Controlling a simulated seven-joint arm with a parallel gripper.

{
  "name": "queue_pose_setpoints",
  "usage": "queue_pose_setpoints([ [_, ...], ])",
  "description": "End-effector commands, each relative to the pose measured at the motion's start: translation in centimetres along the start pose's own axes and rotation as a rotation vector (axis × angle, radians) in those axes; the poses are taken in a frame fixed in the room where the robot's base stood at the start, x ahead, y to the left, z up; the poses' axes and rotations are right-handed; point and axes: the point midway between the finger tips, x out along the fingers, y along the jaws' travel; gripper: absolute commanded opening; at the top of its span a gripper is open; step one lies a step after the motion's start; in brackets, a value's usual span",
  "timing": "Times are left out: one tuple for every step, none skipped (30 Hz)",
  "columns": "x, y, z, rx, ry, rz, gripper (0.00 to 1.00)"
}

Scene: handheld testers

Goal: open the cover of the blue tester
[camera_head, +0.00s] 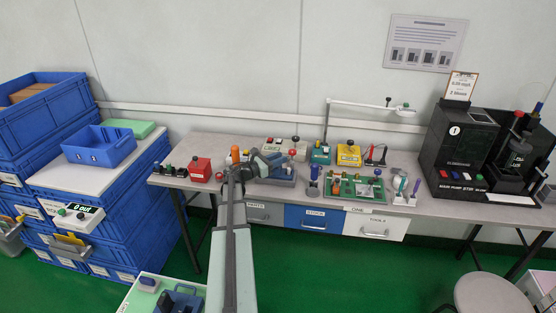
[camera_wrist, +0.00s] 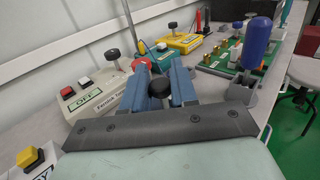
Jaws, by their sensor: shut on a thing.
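The blue tester (camera_head: 287,181) sits on the bench near the middle in the camera_head view, partly covered by my gripper (camera_head: 267,162). In the camera_wrist view my gripper (camera_wrist: 160,76) has its two blue fingers on either side of a black knob (camera_wrist: 159,88), and it is shut on it. The knob seems to belong to the tester's cover. The fingers and the dark palm hide most of the tester and cover, so I cannot tell how far the cover is raised.
A cream tester (camera_wrist: 88,97), a teal tester (camera_wrist: 152,57) and a yellow tester (camera_wrist: 181,41) stand behind. A blue-handled tool (camera_wrist: 257,45) in a grey holder and a green board (camera_wrist: 222,62) stand at right. A red box (camera_head: 200,169) stands left.

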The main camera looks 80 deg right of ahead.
Motion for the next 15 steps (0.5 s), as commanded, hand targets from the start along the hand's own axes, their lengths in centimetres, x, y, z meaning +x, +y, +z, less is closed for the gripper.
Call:
queue_pose_setpoints([
  [-0.01, 0.0, 0.01, 0.0, 0.0, 0.0, 0.12],
  [-0.01, 0.0, 0.01, 0.0, 0.0, 0.0, 0.09],
  [-0.01, 0.0, 0.01, 0.0, 0.0, 0.0, 0.05],
  [-0.01, 0.0, 0.01, 0.0, 0.0, 0.0, 0.02],
  [-0.01, 0.0, 0.01, 0.0, 0.0, 0.0, 0.0],
  [-0.01, 0.0, 0.02, 0.0, 0.0, 0.0, 0.0],
  [-0.01, 0.0, 0.02, 0.0, -0.001, 0.0, 0.0],
  [-0.01, 0.0, 0.02, 0.0, -0.001, 0.0, 0.0],
  [-0.01, 0.0, 0.03, 0.0, -0.001, 0.0, 0.0],
  [-0.01, 0.0, 0.03, 0.0, -0.001, 0.0, 0.0],
  [-0.01, 0.0, 0.03, 0.0, -0.001, 0.0, 0.0],
  [-0.01, 0.0, 0.04, 0.0, -0.001, 0.0, 0.0],
  [-0.01, 0.0, 0.04, 0.0, -0.001, 0.0, 0.0],
  [-0.01, 0.0, 0.04, 0.0, -0.001, 0.0, 0.0],
  [0.0, 0.01, 0.05, 0.0, -0.001, 0.0, 0.0],
])
